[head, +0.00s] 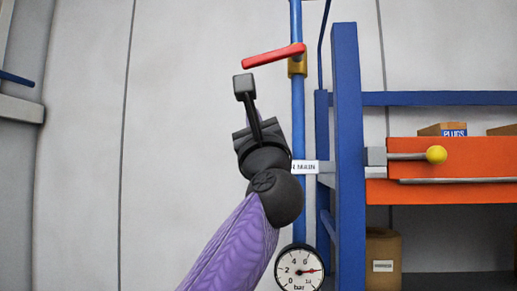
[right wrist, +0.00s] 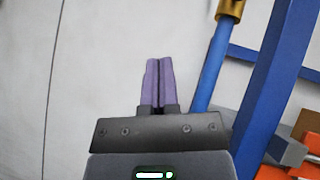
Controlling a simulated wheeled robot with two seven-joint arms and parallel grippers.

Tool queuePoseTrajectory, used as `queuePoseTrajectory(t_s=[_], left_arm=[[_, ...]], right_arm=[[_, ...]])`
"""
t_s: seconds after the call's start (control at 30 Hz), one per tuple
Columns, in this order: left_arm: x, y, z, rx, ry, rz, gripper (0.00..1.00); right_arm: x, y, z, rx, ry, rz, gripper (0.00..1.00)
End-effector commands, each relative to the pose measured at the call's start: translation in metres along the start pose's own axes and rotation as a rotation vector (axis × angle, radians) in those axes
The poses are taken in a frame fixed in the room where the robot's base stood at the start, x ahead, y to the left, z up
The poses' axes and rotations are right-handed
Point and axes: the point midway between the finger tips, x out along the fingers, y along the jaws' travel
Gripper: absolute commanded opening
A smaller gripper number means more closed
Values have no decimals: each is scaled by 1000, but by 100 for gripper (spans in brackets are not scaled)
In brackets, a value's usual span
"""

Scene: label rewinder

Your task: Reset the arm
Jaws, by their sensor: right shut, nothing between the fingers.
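My right arm rises from the bottom of the head view in a purple sleeve (head: 232,250), with dark joints (head: 275,197) above it. Its wrist end stands in front of the wall, just left of the blue pipe (head: 297,120) and below the red valve handle (head: 273,56). In the right wrist view my right gripper (right wrist: 160,62) shows two purple fingers pressed together, empty, pointing at the bare wall left of the pipe. My left gripper is in neither view.
The pipe carries a brass valve (head: 297,67) and a pressure gauge (head: 299,269). A blue post (head: 347,150) and an orange shelf (head: 460,185) with a yellow-knobbed lever (head: 436,155) stand to the right. The pale wall (head: 185,110) to the left is clear.

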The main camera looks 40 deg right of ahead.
Motion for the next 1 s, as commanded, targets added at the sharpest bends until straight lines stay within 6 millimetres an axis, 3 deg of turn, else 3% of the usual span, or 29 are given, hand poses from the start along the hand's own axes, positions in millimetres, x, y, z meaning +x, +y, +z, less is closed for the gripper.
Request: queuePoseTrajectory(t_s=[0.2,0.63,0.7,0.77,0.87,0.9,1.0], left_arm=[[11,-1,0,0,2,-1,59],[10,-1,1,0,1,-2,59],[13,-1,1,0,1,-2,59],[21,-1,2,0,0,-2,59],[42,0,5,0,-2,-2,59],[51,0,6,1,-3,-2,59],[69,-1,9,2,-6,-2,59]], right_arm=[[-19,2,0,0,-1,0,0],[-18,1,1,-1,0,0,0],[-20,10,-4,-25,5,17,0],[-23,35,-20,-101,19,64,0],[-38,112,-69,-335,46,215,0],[-50,148,-94,-443,50,290,0],[-88,230,-155,-690,40,475,0]])
